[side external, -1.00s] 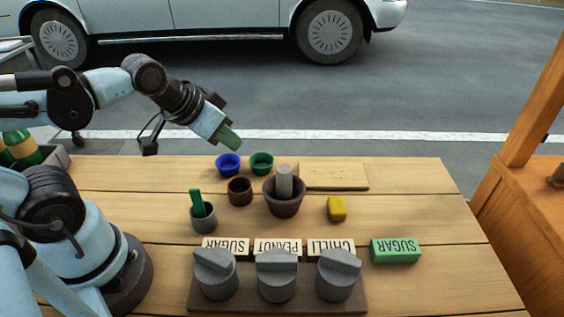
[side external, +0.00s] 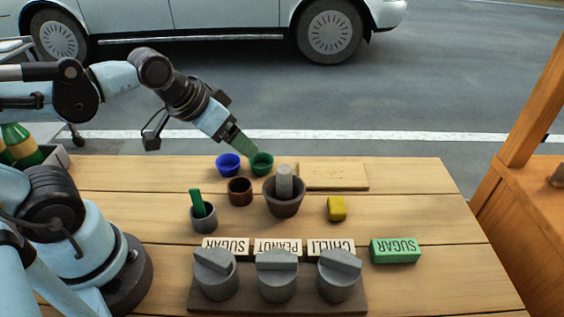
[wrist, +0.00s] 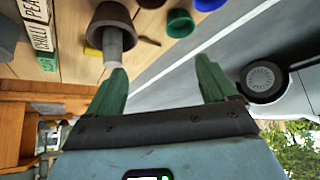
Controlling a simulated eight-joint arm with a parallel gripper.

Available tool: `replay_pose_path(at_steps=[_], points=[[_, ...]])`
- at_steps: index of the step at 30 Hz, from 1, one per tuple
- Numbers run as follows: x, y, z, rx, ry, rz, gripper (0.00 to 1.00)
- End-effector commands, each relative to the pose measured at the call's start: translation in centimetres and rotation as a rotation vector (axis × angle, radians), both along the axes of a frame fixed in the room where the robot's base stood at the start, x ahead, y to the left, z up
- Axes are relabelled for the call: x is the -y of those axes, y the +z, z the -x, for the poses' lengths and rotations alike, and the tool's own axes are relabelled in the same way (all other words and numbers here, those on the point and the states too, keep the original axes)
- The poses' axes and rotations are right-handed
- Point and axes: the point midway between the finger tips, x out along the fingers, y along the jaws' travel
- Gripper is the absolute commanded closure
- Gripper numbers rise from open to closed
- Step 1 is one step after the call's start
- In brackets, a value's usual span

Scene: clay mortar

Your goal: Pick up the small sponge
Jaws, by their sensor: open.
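The small sponge (side external: 336,208) is a yellow block on the wooden table, right of the mortar. In the wrist view only a yellow sliver (wrist: 92,52) shows at the mortar's edge, most of it hidden. My gripper (side external: 250,149) has green fingers and hangs above the green bowl at the table's far side, left of and behind the sponge. In the wrist view my gripper (wrist: 165,75) is open, with nothing between its fingers.
The clay mortar (side external: 284,204) with a grey pestle (side external: 284,181) stands between my gripper and the sponge. Blue (side external: 228,165), green (side external: 262,166) and brown (side external: 240,192) bowls stand left of it. Labelled blocks and grey-lidded jars (side external: 277,280) line the front. A board (side external: 335,176) lies behind the sponge.

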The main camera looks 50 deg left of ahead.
Motion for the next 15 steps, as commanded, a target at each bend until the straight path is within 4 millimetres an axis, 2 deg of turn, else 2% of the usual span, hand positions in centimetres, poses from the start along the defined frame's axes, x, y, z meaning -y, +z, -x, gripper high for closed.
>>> replay_pose_path(at_steps=[8,15], points=[[4.2,1.7,-4.1,-0.146,-0.223,-0.058,0.15],[9.2,1.4,-7.7,-0.281,-0.444,-0.114,0.15]])
